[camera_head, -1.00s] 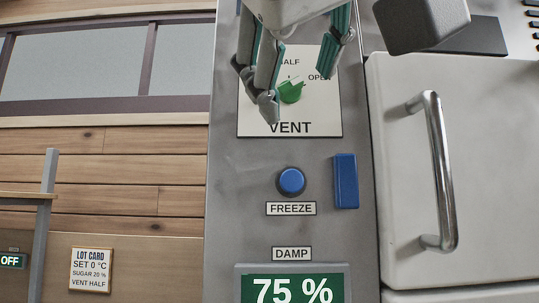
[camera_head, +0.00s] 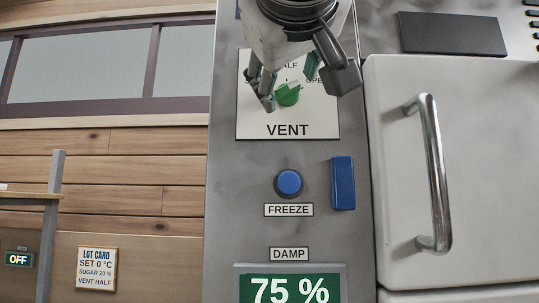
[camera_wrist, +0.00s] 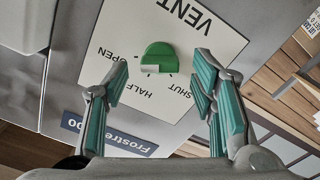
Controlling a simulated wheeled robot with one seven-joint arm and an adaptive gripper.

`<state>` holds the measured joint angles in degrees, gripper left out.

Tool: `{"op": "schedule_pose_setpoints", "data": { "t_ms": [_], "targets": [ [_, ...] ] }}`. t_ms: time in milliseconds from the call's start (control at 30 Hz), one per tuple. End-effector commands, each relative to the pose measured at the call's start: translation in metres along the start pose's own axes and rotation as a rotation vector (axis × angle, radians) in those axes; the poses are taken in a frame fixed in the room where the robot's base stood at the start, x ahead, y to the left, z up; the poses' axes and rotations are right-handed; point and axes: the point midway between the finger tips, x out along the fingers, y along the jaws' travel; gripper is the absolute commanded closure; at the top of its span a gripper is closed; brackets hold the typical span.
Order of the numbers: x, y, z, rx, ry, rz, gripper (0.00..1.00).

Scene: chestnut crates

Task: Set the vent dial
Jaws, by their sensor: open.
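The green vent dial (camera_head: 289,95) sits on a white VENT plate (camera_head: 287,131) on the grey panel, partly hidden by my gripper in the head view. In the wrist view the dial (camera_wrist: 159,55) is clear, with SHUT, HALF and OPEN marks around it and a white mark on its edge facing the HALF and OPEN side; its exact setting is hard to read. My gripper (camera_head: 303,88) is open in front of the plate. In the wrist view its fingers (camera_wrist: 162,82) stand apart on either side of the dial's lower side, not visibly touching it.
The lot card (camera_head: 96,270) reads SET 0 °C, SUGAR 20 %, VENT HALF. Below the plate are a blue FREEZE button (camera_head: 289,182), a blue bar (camera_head: 343,183) and a DAMP display (camera_head: 290,288) reading 75 %. A white door with a metal handle (camera_head: 437,175) stands to the right.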

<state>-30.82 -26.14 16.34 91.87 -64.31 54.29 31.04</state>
Motion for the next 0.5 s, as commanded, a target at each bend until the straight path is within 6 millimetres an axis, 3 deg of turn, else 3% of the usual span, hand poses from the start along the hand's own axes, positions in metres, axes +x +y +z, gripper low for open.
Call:
{"op": "schedule_pose_setpoints", "data": {
  "t_ms": [167, 467, 500],
  "targets": [
    [0.013, 0.000, 0.000, -0.001, 0.000, -0.001, 0.48],
    [0.015, 0.000, 0.000, -0.001, 0.001, 0.000, 0.48],
    [0.015, 0.000, 0.000, -0.001, 0.001, 0.000, 0.53]
  ]
}}
